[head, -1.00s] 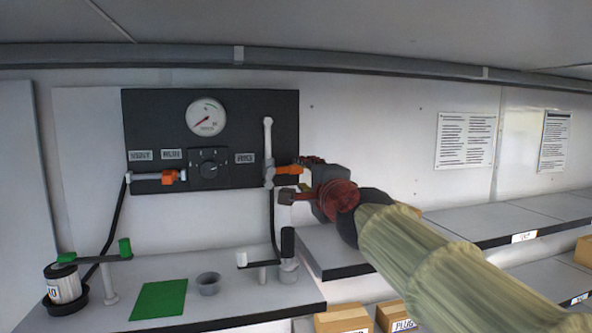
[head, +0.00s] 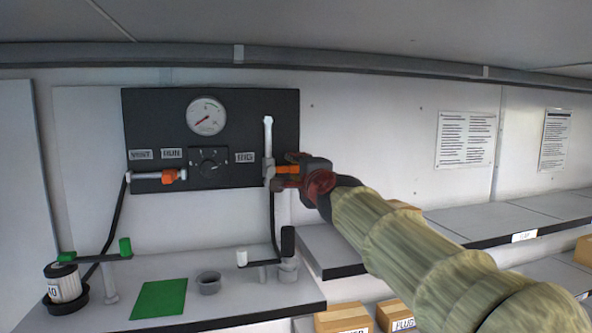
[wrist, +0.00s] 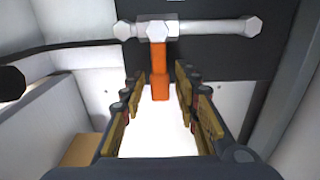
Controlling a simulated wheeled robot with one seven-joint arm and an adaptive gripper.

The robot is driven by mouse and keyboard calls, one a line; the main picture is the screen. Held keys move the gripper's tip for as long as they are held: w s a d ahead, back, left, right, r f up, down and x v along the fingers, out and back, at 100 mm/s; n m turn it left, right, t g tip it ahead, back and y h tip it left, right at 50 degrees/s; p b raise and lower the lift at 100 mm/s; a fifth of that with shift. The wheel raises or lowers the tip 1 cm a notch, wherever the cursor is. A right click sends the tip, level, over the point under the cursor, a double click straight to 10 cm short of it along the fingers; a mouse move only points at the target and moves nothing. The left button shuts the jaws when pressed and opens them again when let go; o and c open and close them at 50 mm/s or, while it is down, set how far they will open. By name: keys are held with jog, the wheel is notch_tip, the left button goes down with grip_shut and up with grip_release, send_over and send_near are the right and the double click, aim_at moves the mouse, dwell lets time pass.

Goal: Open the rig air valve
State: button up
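The rig air valve has a grey pipe body (head: 268,172) at the right side of the black panel, near the label RIG. Its orange handle (head: 287,170) sticks out to the right in the head view. In the wrist view the orange handle (wrist: 159,75) points toward me from the grey pipe fitting (wrist: 190,29). My gripper (head: 292,172) is at the handle. In the wrist view my gripper (wrist: 160,84) is open, with one finger on each side of the handle's end and gaps between. I cannot tell whether either finger touches it.
The black panel (head: 235,110) also carries a gauge (head: 206,116), a dial (head: 209,161) and another orange-handled valve (head: 169,177) at left. Below is a bench with a green mat (head: 160,299) and a grey cup (head: 209,283). Shelves (head: 470,221) run along the right.

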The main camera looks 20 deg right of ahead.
jog(key=c, duration=0.6)
grip_shut()
